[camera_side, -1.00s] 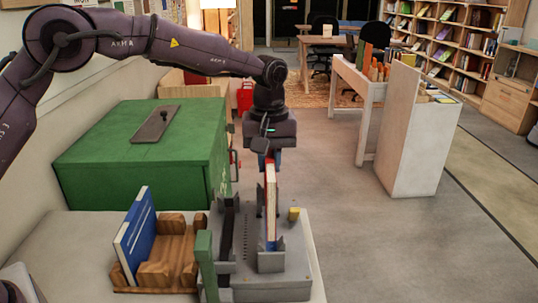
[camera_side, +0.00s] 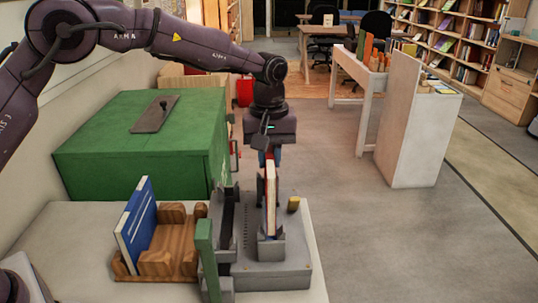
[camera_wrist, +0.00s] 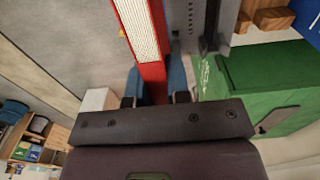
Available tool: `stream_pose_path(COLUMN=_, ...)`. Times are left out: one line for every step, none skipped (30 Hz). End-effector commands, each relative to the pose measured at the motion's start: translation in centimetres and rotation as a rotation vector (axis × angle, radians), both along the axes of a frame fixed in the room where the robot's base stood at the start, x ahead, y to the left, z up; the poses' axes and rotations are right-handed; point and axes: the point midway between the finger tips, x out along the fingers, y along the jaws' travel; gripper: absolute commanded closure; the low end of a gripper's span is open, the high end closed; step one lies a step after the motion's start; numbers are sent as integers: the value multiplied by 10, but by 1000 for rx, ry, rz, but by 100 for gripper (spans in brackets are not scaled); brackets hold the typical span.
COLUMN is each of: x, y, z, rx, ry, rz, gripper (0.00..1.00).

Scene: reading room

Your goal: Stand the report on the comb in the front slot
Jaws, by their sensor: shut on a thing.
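My gripper (camera_side: 269,157) points down over the grey machine (camera_side: 285,278) and is shut on the report (camera_side: 271,200). The report is upright, a thin book with a red cover and pale page edges. In the wrist view, the report (camera_wrist: 140,32) runs between my two bluish fingertips (camera_wrist: 155,84). Its lower end is at the small grey bracket (camera_side: 271,248) on the machine's right part. I cannot tell whether it touches the bottom there. A wooden rack (camera_side: 186,240) stands left of the machine, with a blue book (camera_side: 137,228) leaning in its left side.
A dark upright bar (camera_side: 226,235) and a green post (camera_side: 206,258) stand just left of the report. A small yellow knob (camera_side: 293,204) is to its right. A large green box (camera_side: 140,150) stands behind the rack. Open floor lies to the right.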

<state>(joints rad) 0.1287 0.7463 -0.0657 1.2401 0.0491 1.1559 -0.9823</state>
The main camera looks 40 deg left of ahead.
Motion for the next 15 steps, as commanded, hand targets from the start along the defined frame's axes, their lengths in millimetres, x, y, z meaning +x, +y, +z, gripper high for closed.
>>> stream_pose_path(x=0, y=0, z=-1, rx=0, ry=0, rz=0, gripper=100)
stream_pose_path(x=0, y=0, z=-2, rx=0, ry=0, rz=0, gripper=100)
stream_pose_path(x=0, y=0, z=-3, rx=0, ry=0, rz=0, gripper=100)
stream_pose_path(x=0, y=0, z=-4, rx=0, ry=0, rz=0, gripper=100)
stream_pose_path(x=0, y=0, z=-5, rx=0, ry=1, rz=0, gripper=100)
stream_pose_path(x=0, y=0, z=-6, rx=0, ry=1, rz=0, gripper=100)
stream_pose_path(x=0, y=0, z=-7, rx=0, ry=1, rz=0, gripper=100)
stream_pose_path(x=0, y=0, z=-8, rx=-1, ry=1, rz=0, gripper=100)
stream_pose_path(x=0, y=0, z=-9, rx=0, ry=0, rz=0, gripper=100)
stream_pose_path(x=0, y=0, z=-10, rx=0, ry=0, rz=0, gripper=100)
stream_pose_path(x=0, y=0, z=-10, rx=0, ry=0, rz=0, gripper=100)
stream_pose_path(x=0, y=0, z=-12, rx=-1, ry=-1, rz=0, gripper=100)
stream_pose_path(x=0, y=0, z=-12, rx=-1, ry=-1, rz=0, gripper=100)
stream_pose_path(x=0, y=0, z=-13, rx=-1, ry=-1, rz=0, gripper=100)
stream_pose_path(x=0, y=0, z=-15, rx=-1, ry=-1, rz=0, gripper=100)
